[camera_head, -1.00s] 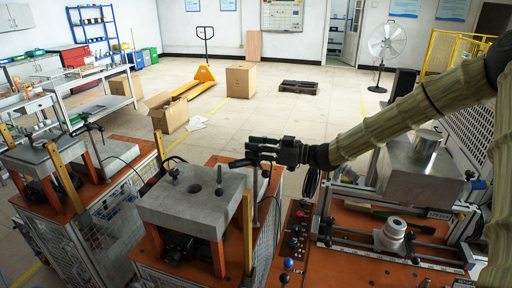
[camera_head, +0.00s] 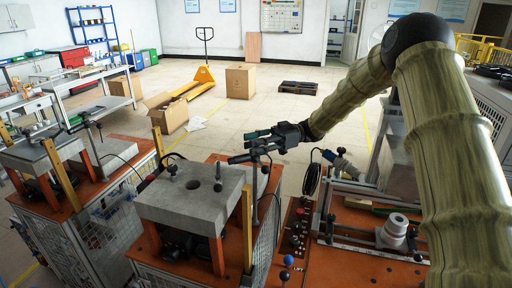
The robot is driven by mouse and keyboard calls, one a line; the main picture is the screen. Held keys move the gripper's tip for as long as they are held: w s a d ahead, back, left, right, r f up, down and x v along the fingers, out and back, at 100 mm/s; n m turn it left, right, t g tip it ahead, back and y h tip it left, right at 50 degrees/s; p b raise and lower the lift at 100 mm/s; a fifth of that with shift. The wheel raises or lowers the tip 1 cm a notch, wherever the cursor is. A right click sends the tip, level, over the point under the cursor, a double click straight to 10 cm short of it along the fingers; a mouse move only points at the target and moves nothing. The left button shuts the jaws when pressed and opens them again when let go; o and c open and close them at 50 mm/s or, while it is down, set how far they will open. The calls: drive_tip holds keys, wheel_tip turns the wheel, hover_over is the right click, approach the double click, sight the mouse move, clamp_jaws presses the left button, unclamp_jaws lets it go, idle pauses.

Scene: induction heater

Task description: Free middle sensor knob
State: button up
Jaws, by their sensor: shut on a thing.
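The middle sensor (camera_head: 238,158) is a dark cylinder on a thin upright stand (camera_head: 255,190), beside the rear right corner of the middle machine's grey block (camera_head: 190,200). My gripper (camera_head: 252,142) reaches in from the right at the top of this stand, with its dark fingers pointing left. It is shut on the sensor's knob. The knob itself is mostly hidden by the fingers, and the exact contact is too small to make out.
A similar station (camera_head: 45,155) is at the left. An orange bench (camera_head: 340,265) with a control panel is at the right.

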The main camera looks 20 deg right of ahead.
drive_tip(key=shift+r+n+g, duration=0.2)
drive_tip(key=shift+n+g, duration=0.2)
drive_tip(key=shift+g, duration=0.2)
drive_tip(key=o, duration=0.9)
drive_tip(key=shift+c, duration=0.2)
drive_tip(key=shift+o, duration=1)
drive_tip(key=shift+s, duration=0.1)
drive_tip(key=shift+f, duration=0.1)
drive_tip(key=shift+d, duration=0.35)
drive_tip(key=v, duration=1.1)
drive_tip(key=shift+d, duration=0.2)
drive_tip(key=shift+a, duration=0.1)
